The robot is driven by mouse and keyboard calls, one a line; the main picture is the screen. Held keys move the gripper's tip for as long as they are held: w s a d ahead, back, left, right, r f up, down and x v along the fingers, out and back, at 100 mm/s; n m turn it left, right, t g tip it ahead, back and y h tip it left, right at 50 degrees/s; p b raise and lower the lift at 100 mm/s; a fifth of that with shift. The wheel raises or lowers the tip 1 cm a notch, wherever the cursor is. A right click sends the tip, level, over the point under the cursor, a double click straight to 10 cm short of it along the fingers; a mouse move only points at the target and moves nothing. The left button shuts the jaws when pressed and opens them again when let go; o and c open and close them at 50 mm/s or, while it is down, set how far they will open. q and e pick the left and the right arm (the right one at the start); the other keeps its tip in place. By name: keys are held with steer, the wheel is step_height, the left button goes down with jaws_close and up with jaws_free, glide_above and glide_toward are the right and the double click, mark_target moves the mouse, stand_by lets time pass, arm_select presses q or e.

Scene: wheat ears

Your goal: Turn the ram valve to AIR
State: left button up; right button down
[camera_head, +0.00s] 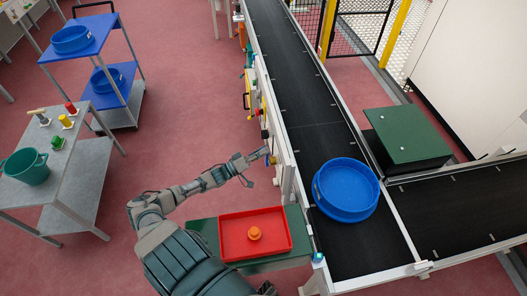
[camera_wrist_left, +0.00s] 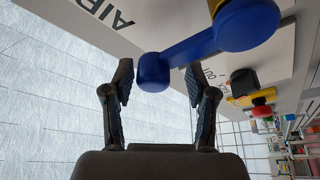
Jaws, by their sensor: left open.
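The ram valve has a blue lever (camera_wrist_left: 205,45) in the left wrist view, with a round blue hub (camera_wrist_left: 247,22) at the upper right. The lever points left and a little down from the hub. In the head view my left gripper (camera_head: 257,162) is beside the conveyor's side rail. My right gripper is not in view.
In the head view, a red tray (camera_head: 225,250) with an orange piece lies below my left gripper. A blue round container (camera_head: 346,190) sits on the black conveyor (camera_head: 310,100). Open floor lies left of the conveyor.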

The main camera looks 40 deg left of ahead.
arm_select(q)
steer(key=v, duration=1.1)
steer(key=shift+s+f, duration=0.2)
steer(key=shift+f, duration=0.05)
steer(key=shift+a, duration=0.1)
